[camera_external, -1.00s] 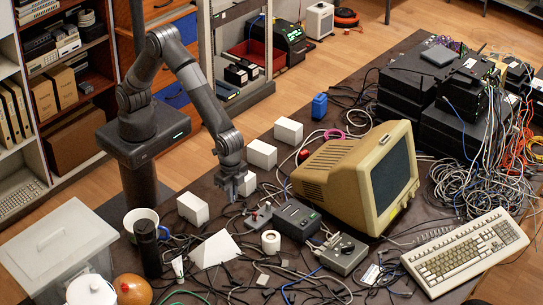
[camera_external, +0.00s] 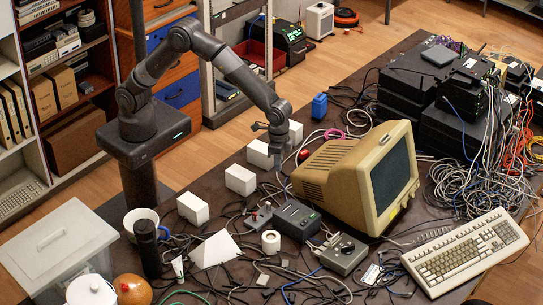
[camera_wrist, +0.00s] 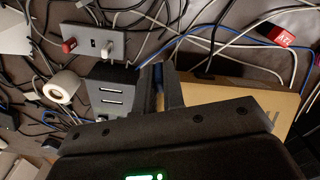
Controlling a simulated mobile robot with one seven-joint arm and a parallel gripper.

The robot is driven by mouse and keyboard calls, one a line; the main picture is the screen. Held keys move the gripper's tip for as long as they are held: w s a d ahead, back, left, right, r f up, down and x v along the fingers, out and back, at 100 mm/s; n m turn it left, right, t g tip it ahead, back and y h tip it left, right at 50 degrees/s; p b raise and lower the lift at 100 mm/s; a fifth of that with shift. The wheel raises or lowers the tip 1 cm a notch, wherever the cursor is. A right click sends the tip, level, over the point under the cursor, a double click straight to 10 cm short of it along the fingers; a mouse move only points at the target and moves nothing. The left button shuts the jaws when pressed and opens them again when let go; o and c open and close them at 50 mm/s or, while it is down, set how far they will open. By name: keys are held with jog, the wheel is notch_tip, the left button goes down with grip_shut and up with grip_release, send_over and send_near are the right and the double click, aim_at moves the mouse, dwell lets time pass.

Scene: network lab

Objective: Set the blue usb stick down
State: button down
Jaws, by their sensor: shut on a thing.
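In the wrist view the two dark fingers (camera_wrist: 160,88) are close together. A narrow blue strip, the blue usb stick (camera_wrist: 158,80), shows between them; the fingers hide most of it. The stick is too small to make out in the external view. The gripper is above the cluttered dark table (camera_external: 225,150), apart from its surface.
White boxes (camera_external: 240,180) stand in a row along the table's far left edge. The beige monitor (camera_external: 325,172), a black box (camera_external: 297,218), a tape roll (camera_external: 270,243) and many loose cables crowd the middle. A blue container (camera_external: 320,105) stands farther back.

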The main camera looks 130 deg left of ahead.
jog(key=s+a+n, duration=0.2)
jog(key=a, duration=0.7)
jog(key=s+a+n, duration=0.2)
jog(key=a, duration=0.7)
jog(key=a+f, duration=0.2)
jog(key=a, duration=0.1)
jog(key=a+f, duration=0.2)
jog(key=a, duration=0.2)
jog(key=s+a+f, duration=0.1)
jog(key=a+f, duration=0.2)
jog(key=a, duration=0.1)
jog(key=shift+a, duration=0.2)
jog(key=shift+a+f, duration=0.2)
jog(key=shift+f, duration=1.95)
jog(key=shift+f, duration=0.1)
jog(key=c, duration=1.5)
grip_release()
